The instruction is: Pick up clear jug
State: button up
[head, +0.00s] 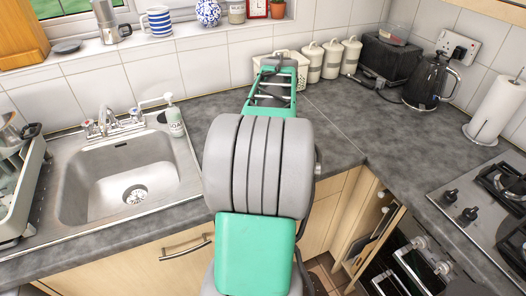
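I cannot make out a clear jug for certain. My arm rises through the middle of the head view and reaches forward over the counter, toward the back wall. My gripper's fingers do not show; the arm hides whatever lies beyond its far end. The arm also covers part of the counter right of the sink.
The steel sink (117,180) is at left, with a soap bottle (174,121) behind it and a dish rack (22,190) beside it. White canisters (331,60), a black kettle (427,83) and a paper roll (496,108) stand along the back and right. Counter (345,115) right of my arm is clear.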

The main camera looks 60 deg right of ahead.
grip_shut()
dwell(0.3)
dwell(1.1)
